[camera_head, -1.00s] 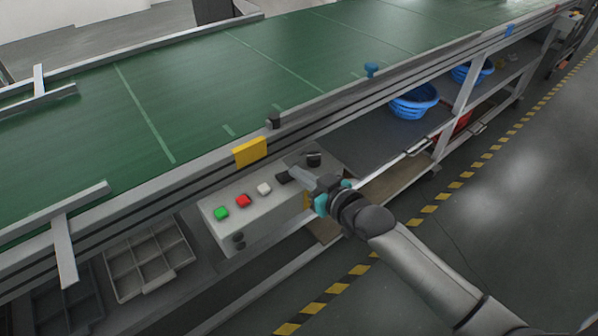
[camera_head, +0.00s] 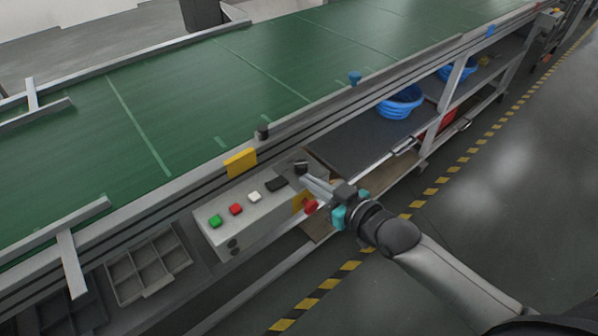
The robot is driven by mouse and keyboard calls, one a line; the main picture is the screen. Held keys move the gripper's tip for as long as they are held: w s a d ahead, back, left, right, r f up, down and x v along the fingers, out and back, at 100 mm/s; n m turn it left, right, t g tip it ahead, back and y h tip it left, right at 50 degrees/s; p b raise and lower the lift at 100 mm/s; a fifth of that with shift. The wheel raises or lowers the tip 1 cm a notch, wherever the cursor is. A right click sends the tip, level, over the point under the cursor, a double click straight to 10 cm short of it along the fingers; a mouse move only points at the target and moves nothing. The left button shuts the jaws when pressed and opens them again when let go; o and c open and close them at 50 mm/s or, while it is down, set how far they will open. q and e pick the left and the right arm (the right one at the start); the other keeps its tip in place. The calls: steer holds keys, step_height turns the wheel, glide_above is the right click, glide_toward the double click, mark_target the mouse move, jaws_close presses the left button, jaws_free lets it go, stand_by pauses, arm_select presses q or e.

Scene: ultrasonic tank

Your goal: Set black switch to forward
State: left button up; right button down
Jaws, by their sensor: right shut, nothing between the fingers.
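A grey control box (camera_head: 245,221) hangs on the side of the conveyor. Its top carries a green button (camera_head: 215,221), a red button (camera_head: 236,210), a white button (camera_head: 254,196), a flat dark piece (camera_head: 277,184) and a round black knob (camera_head: 300,166). I cannot tell which of these last two is the black switch, nor which way it is set. My right gripper (camera_head: 306,181) is shut and empty, its fingertips by the box's right end, close to the black knob. Whether they touch it I cannot tell. My left gripper is out of view.
A red knob (camera_head: 310,206) with a yellow plate is on the box's right end, beside my gripper. The conveyor rail with a yellow tag (camera_head: 240,163) runs behind the box. A divided grey tray (camera_head: 127,287) sits lower left.

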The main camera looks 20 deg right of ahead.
steer(key=shift+v, duration=1.4)
steer(key=shift+f, duration=0.1)
